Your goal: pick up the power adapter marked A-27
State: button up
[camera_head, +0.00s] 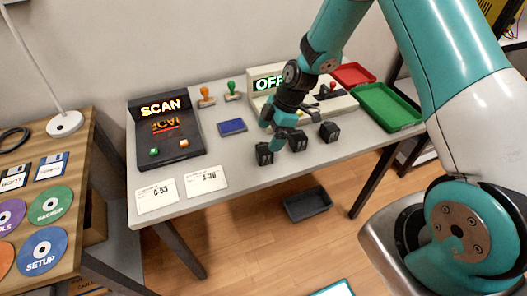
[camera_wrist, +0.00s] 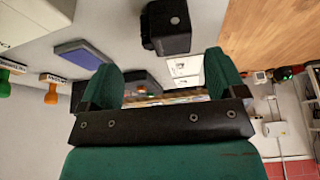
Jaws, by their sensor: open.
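Three small black blocks that look like power adapters stand near the table's front edge in the head view: a left one (camera_head: 264,154), a middle one (camera_head: 297,141) and a right one (camera_head: 329,131). No A-27 mark can be read on any of them. My gripper (camera_head: 279,132) is open and low over the table, close to the left and middle blocks and partly overlapping them in the picture. In the wrist view, one black adapter (camera_wrist: 168,27) is beyond the open fingers (camera_wrist: 163,73), not between them. I cannot tell which block it is.
A scanner (camera_head: 165,130) stands left, with two white cards (camera_head: 157,194) (camera_head: 206,179) in front. A blue pad (camera_head: 232,127) and stamps (camera_head: 232,91) lie behind. A device lit "OFF" (camera_head: 268,84), a red tray (camera_head: 353,75) and a green tray (camera_head: 388,107) are right.

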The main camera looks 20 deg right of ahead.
aim_at(264, 147)
jog(key=x, duration=0.2)
jog(key=p+x, duration=0.1)
jog(key=s+x, duration=0.1)
jog(key=x, duration=0.1)
jog(key=shift+a+f, duration=0.15)
jog(key=shift+f, duration=0.15)
jog(key=shift+w, duration=0.1)
jog(key=shift+c, duration=0.4)
jog(key=c, duration=1)
